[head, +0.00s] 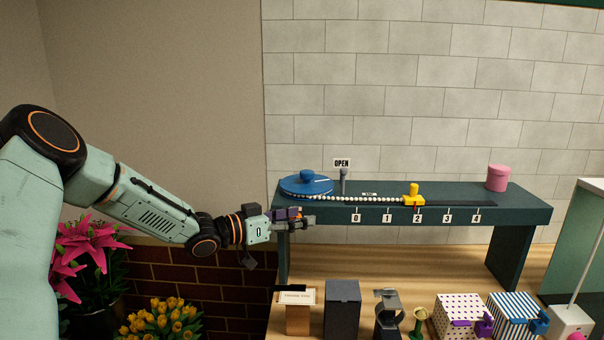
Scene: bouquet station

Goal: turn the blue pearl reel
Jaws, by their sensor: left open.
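The blue pearl reel (304,186) lies flat at the left end of a dark green raised shelf (530,210), with a round blue knob on top. A string of white pearls (365,197) runs from it to the right along the shelf to a yellow slider (412,197) near the mark 2. My left gripper (306,219) is open and empty, in front of the shelf's left end, below the reel and apart from it. Its fingers point right. My right gripper is out of view.
A grey lever (343,182) with an OPEN sign stands right of the reel. A pink canister (498,178) stands at the shelf's right. Below are a dark box (342,308), a dotted box (458,314) and a striped box (515,314). Pink flowers (85,250) stand at lower left.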

